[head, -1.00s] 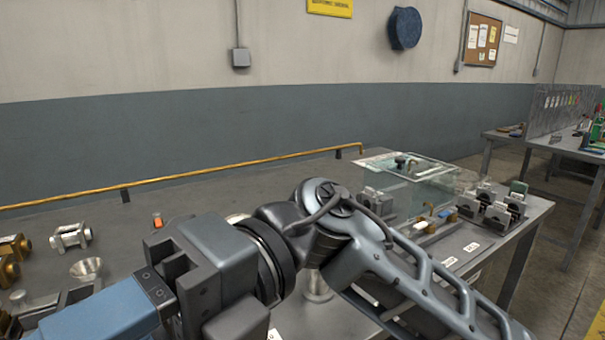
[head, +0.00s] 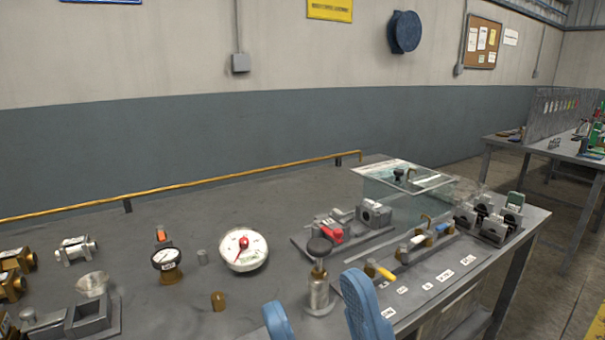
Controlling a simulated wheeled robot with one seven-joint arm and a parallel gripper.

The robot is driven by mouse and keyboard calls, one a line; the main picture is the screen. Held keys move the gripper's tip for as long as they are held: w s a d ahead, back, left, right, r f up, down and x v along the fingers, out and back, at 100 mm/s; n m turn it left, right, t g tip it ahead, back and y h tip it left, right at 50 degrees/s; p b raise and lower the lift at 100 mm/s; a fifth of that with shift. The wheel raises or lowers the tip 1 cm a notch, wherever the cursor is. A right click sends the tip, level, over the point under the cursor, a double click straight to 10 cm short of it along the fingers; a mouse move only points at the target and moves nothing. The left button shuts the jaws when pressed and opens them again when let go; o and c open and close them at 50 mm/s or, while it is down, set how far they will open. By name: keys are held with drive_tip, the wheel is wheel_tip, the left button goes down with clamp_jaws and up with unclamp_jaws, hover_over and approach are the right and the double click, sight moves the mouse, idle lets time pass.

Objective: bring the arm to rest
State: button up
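My gripper (head: 322,318) shows at the bottom edge of the head view as two blue fingers, set apart with a gap between them. Nothing shows held between the fingertips. The fingers stand in front of the workbench (head: 130,240), near its front edge, just below a metal cylinder with a dark round knob (head: 318,290). The rest of my arm is out of view.
A white dial gauge (head: 244,249), a smaller gauge (head: 167,265) and a funnel-topped part (head: 92,284) stand on the bench. To the right are valves with red (head: 332,233) and yellow handles (head: 380,271), a glass case (head: 405,185) and grey blocks (head: 490,216). A yellow pipe (head: 190,184) runs along the back.

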drive_tip(key=s+d+f+m+h+p, duration=0.1)
drive_tip(key=s+d+f+m+h, duration=0.2)
drive_tip(key=d+f+m+h, duration=0.45)
drive_tip(key=s+d+f+m+h+p, duration=0.1)
drive_tip(key=s+d+f+m+h, duration=0.3)
drive_tip(key=h, duration=0.6)
drive_tip(key=s+d+f+g+h, duration=0.1)
drive_tip(key=s+d+f+g, duration=0.3)
drive_tip(key=s, duration=0.2)
drive_tip(key=s+d+f+g+h+p, duration=0.1)
drive_tip(key=s+d+f+g, duration=0.3)
drive_tip(key=s, duration=0.3)
drive_tip(key=shift+d+f+m+g, duration=0.3)
drive_tip(key=shift+f+m+g, duration=0.1)
drive_tip(key=shift+f, duration=0.4)
